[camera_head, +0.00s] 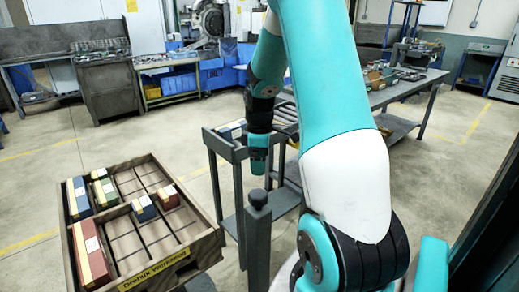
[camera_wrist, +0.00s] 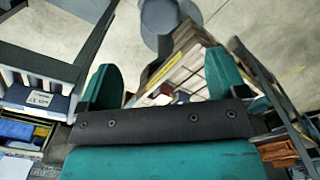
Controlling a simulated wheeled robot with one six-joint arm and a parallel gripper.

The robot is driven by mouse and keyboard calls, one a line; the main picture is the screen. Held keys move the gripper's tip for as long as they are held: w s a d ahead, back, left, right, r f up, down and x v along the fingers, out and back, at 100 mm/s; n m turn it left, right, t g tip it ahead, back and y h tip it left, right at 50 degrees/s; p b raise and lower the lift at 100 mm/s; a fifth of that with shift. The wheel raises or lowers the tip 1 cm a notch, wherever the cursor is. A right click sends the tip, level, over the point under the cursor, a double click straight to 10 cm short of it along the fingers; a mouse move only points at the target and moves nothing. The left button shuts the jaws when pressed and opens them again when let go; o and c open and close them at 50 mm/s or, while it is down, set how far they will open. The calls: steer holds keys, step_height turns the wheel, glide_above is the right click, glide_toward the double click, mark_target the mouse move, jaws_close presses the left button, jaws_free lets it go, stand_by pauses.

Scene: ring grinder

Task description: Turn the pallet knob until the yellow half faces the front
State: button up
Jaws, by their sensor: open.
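A dark grey post (camera_head: 257,245) with a small round knob (camera_head: 258,198) on top stands at the pallet's right in the head view. I cannot tell whether this is the pallet knob, and no yellow half shows on it. My gripper (camera_head: 258,172) points down just above this knob, apart from it. In the wrist view my gripper (camera_wrist: 163,76) has its two teal fingers spread, with nothing held between them. A grey rounded shape (camera_wrist: 160,16) lies beyond the fingers at the top of that view. The wooden pallet (camera_head: 165,265) has a yellow label on its front edge.
Several coloured boxes stand in the pallet's compartments, including a red one (camera_head: 91,254). A grey side table (camera_head: 232,152) stands behind the post. A long workbench (camera_head: 410,90) is at the back right. Open floor (camera_head: 40,195) lies left of the pallet.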

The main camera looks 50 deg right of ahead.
steer(key=shift+r, duration=1.65)
steer(key=a+r+t+y, duration=0.1)
steer(key=a+r, duration=0.3)
steer(key=a, duration=0.7)
steer(key=a+r+y, duration=0.1)
steer(key=a+r, duration=0.2)
steer(key=a, duration=0.8)
steer(key=s+a+r+g+y+p, duration=0.1)
steer(key=s+a+r, duration=0.3)
steer(key=s+a, duration=1)
steer(key=a+y, duration=0.1)
steer(key=a, duration=0.1)
steer(key=shift+s+a+n+p, duration=0.3)
steer(key=shift+s, duration=0.1)
